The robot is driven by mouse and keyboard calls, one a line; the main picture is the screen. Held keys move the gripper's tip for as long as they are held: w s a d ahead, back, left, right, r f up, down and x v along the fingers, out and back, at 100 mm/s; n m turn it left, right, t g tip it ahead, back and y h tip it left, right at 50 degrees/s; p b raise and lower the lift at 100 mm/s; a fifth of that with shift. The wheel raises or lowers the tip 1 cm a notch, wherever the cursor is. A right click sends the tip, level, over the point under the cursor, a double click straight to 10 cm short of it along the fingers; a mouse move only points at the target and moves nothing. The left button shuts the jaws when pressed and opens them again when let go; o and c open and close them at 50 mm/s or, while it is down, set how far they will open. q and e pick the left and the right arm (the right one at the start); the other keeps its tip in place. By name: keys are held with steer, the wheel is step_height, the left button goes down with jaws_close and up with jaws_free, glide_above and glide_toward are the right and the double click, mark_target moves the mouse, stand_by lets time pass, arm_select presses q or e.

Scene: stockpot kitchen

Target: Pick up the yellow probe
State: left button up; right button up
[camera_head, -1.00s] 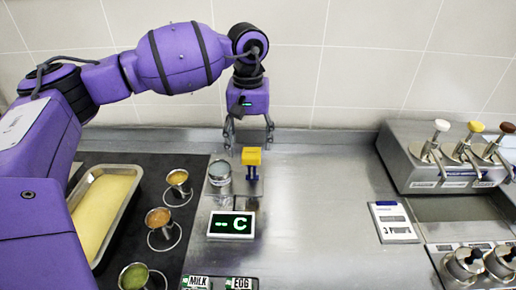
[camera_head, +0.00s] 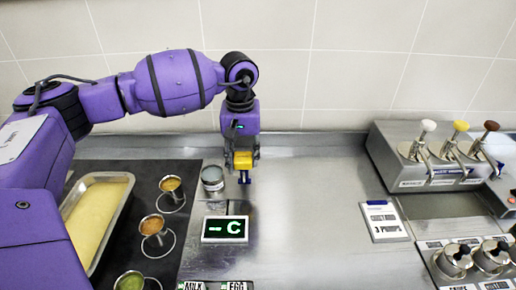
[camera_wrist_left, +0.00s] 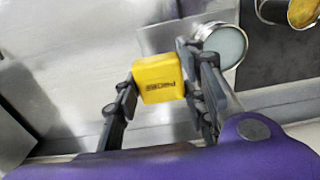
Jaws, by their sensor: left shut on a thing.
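The yellow probe (camera_head: 243,160) is a small yellow block on a dark stand near the back of the steel counter. My left gripper (camera_head: 242,158) comes down over it from above and is shut on it. In the left wrist view the probe (camera_wrist_left: 159,79) sits between the two fingers of the gripper (camera_wrist_left: 160,88), with dark lettering on its face. The lower part of the probe is partly hidden by the stand and fingers. My right gripper is not in view.
A small metal cup (camera_head: 212,178) stands close left of the probe. A display (camera_head: 225,229) reading "-- C" lies in front. Cups of sauce and a tray (camera_head: 128,190) are at left. A pump dispenser (camera_head: 432,165) stands at right; mid-counter is clear.

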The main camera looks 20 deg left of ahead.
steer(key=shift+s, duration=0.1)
arm_select(q)
steer(key=shift+r, duration=0.4)
step_height(320, 180, up, 8)
steer(key=shift+r+b, duration=0.25)
steer(key=shift+b, duration=0.25)
steer(key=shift+r, duration=0.35)
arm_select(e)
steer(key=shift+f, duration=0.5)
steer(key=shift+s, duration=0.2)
